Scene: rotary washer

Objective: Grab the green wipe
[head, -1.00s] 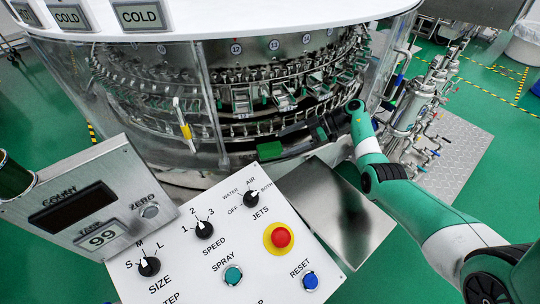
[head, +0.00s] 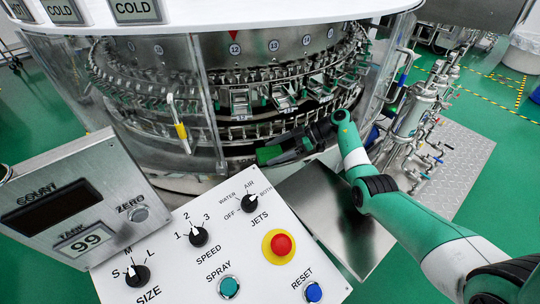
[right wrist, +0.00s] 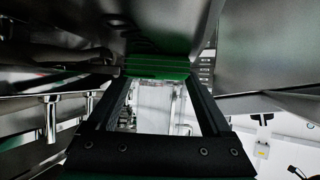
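The green wipe (head: 268,154) lies at the lower front of the rotary washer, just behind the control panel in the head view. My right gripper (head: 285,149) comes to it from the right, with its dark fingers right at the wipe. In the right wrist view the wipe (right wrist: 158,66) is a green band across the gap at the tips of the right gripper (right wrist: 157,80). The two fingers stand apart, and whether they touch the wipe is unclear. My left gripper is in neither view.
The control panel (head: 215,250) with knobs and a red button (head: 281,244) stands in front of the wipe. A steel plate (head: 335,215) lies below my right arm. The washer's drum (head: 245,85) and clear guard (head: 150,95) are behind and left.

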